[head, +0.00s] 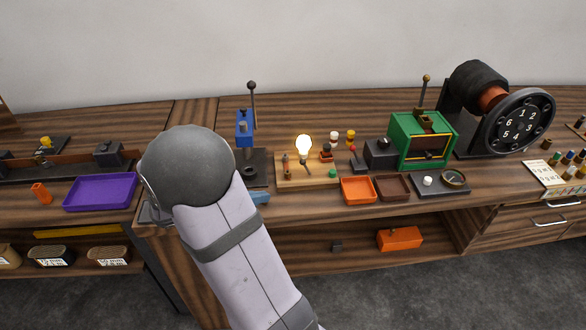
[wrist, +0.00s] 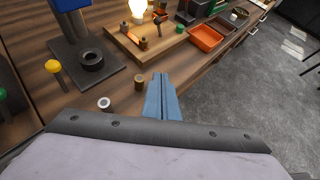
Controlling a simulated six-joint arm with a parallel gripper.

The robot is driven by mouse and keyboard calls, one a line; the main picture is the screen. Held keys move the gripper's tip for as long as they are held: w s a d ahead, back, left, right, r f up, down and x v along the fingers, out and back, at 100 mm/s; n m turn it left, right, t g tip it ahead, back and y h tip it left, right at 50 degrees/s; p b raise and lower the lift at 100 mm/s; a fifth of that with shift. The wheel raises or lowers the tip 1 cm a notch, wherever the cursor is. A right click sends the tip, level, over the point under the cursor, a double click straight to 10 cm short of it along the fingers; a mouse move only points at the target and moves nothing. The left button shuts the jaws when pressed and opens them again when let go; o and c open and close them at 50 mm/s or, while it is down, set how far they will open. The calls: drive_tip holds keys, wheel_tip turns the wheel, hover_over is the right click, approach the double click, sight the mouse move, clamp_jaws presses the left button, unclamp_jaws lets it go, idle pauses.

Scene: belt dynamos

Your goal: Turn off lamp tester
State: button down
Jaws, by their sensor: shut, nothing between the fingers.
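The lamp tester is a small wooden board (head: 293,184) with a glowing bulb (head: 304,149) at its back, near the middle of the bench. The bulb is lit; it also shows at the top of the wrist view (wrist: 138,10). Small posts and a dark lever-like part (wrist: 159,16) sit on the board. My gripper (head: 262,198) is shut and empty, its blue fingers in front of and left of the board, apart from it. In the wrist view the fingers (wrist: 162,76) point toward the board's front edge. My arm hides part of the bench in the head view.
A blue press (head: 244,128) on a black base stands left of the board. Orange (head: 358,190) and brown trays lie to its right, beyond them a green-framed machine (head: 423,140) and a numbered wheel (head: 518,122). A purple tray (head: 100,192) lies far left. Small cylinders (wrist: 104,103) stand near my fingers.

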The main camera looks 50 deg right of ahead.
drive_tip(key=shift+w+d+r+n+h, duration=0.1)
drive_tip(key=shift+d+r+n+h, duration=0.15)
drive_tip(key=shift+r+n, duration=0.35)
drive_tip(key=shift+s+d+r+n+h, duration=0.1)
drive_tip(key=shift+d+r+n+h, duration=0.15)
drive_tip(key=shift+n, duration=0.7)
drive_tip(key=shift+w+d+r+n+h, duration=0.1)
drive_tip(key=shift+d+r+n+h, duration=0.1)
drive_tip(key=shift+r+n, duration=0.45)
drive_tip(key=shift+f, duration=0.2)
drive_tip(key=shift+d, duration=0.1)
drive_tip(key=p, duration=0.2)
approach(305, 166)
drive_tip(key=f, duration=0.1)
drive_tip(key=s+f, duration=0.1)
drive_tip(key=f, duration=0.1)
drive_tip(key=shift+s+d, duration=0.1)
drive_tip(key=shift+w+d+r+p, duration=0.1)
drive_tip(key=shift+d+r+p, duration=0.1)
drive_tip(key=shift+d, duration=0.35)
drive_tip(key=shift+w+d+r+p, duration=0.1)
drive_tip(key=shift+w+d+p, duration=0.05)
drive_tip(key=shift+d, duration=0.4)
drive_tip(key=shift+w+d+r+p, duration=0.1)
drive_tip(key=shift+d+p, duration=0.05)
drive_tip(key=shift+d, duration=0.3)
drive_tip(key=shift+w+d+r+p, duration=0.1)
drive_tip(key=shift+w+d+p, duration=0.05)
drive_tip(key=shift+d, duration=0.3)
